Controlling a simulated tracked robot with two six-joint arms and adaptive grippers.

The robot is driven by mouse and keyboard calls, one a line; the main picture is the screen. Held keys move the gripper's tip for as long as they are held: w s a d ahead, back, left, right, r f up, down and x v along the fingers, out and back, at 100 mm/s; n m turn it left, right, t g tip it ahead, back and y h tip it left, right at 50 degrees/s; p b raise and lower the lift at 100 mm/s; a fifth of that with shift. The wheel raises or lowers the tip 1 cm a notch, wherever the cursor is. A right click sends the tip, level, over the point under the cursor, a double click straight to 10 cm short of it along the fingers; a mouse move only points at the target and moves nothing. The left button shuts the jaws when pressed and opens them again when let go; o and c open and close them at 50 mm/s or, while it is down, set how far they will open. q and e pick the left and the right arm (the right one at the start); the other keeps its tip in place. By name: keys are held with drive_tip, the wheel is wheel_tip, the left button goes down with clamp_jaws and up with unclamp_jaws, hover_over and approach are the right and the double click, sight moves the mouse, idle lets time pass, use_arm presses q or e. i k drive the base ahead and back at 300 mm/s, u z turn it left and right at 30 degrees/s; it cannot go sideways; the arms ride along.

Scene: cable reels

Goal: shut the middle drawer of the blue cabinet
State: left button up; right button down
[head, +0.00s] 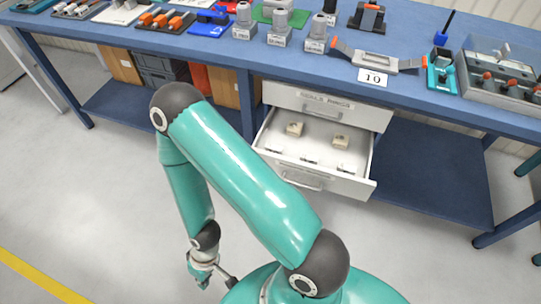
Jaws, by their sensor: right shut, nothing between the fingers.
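A white drawer (358,186) stands pulled out under the blue workbench, below a shut white drawer (340,112) with a label and a handle. The open drawer holds a few small pale blocks (340,141) and has a handle on its front. Whether another drawer lies below it is hidden. No separate blue cabinet shows, so I cannot tell if this is the task's middle drawer. My right gripper (203,271) is low over the floor, left of and nearer than the open drawer, apart from it, shut and empty. My left gripper is not in view.
The blue workbench (215,52) carries tools, fixtures and a card reading 10 (374,78). Boxes and a dark crate (160,72) stand on the lower shelf at left. The right lower shelf (430,185) is bare. The grey floor before the drawer is clear.

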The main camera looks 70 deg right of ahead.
sight(316, 138)
drive_tip(key=u, duration=0.3)
drive_tip(key=i, duration=1)
drive_tip(key=z, duration=3.35)
drive_tip(key=i, duration=0.6)
drive_tip(key=u, duration=0.2)
drive_tip(key=k, duration=0.6)
drive_tip(key=z, duration=0.1)
